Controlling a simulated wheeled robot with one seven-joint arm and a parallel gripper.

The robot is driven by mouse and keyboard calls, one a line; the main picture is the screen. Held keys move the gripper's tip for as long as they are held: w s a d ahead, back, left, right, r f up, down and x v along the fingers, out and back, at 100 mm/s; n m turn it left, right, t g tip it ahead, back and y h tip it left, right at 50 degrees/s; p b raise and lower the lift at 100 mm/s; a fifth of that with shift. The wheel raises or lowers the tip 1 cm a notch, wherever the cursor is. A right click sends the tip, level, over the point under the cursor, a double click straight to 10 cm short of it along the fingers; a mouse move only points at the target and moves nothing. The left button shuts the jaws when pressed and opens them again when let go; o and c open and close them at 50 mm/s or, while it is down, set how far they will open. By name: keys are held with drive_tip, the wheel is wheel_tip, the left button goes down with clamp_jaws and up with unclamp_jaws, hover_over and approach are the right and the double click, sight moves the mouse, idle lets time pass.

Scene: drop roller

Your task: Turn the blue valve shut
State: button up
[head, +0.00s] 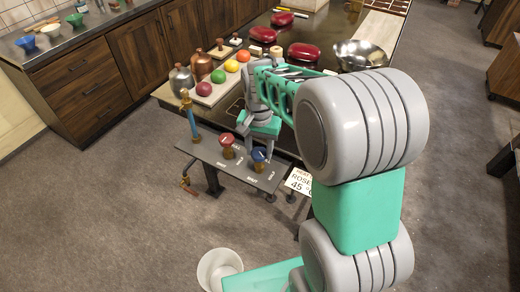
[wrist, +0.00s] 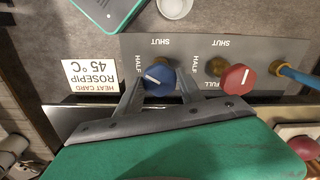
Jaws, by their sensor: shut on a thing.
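In the wrist view the blue valve (wrist: 160,79) carries a white pointer line slanting from upper left to lower right. The label SHUT is printed above it there and HALF to its upper left; any FULL label by it is hidden. My gripper (wrist: 159,86) is shut on the blue valve, one grey finger on each side. In the head view my gripper (head: 261,142) reaches the panel from behind.
A red valve (head: 228,145) stands close beside the blue one. A blue pipe (head: 193,126) rises at the panel's left end. A white heat card (wrist: 92,76) reads ROSEPIP 45 °C. A white bucket (head: 212,260) stands on the floor. Bottles and coloured balls crowd the counter behind.

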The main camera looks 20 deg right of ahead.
sight(259, 152)
drive_tip(key=m, duration=0.5)
drive_tip(key=shift+m, duration=0.3)
drive_tip(key=m, duration=0.5)
drive_tip(key=shift+m+b, duration=0.3)
drive_tip(key=shift+m, duration=0.1)
drive_tip(key=o, duration=1.4)
wheel_tip(259, 152, up, 8)
drive_tip(key=shift+f+b, duration=0.1)
drive_tip(key=shift+b, duration=0.35)
